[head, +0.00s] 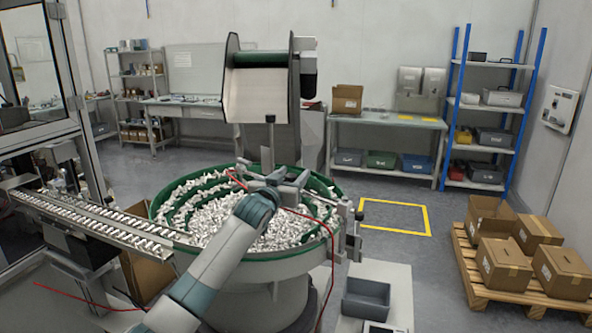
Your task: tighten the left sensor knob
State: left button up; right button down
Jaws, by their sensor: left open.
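My left arm reaches up from the bottom over the bowl feeder, and my left gripper (286,180) is at the bowl's far inner side, open, near metal brackets and a thin red cable. A small dark knob (270,118) on a thin upright rod stands just above and behind the gripper, apart from it. I cannot tell whether this is the left sensor knob. The green-rimmed bowl (283,252) holds many small white caps. Another bracket with small fittings (354,215) is on the bowl's right rim. My right gripper does not show.
A linear track (90,215) full of caps leaves the bowl to the left. A hopper (258,85) stands behind the bowl. A grey stand with a dark bin (366,300) is at front right. Boxes on a pallet (470,285) are far right. Floor between is clear.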

pick_arm(q)
jog(key=shift+x, duration=0.8)
jog(key=shift+w+d, duration=0.25)
jog(key=shift+w, duration=0.25)
jog(key=c, duration=1)
jog(key=shift+p, duration=0.3)
jog(key=shift+c, duration=0.2)
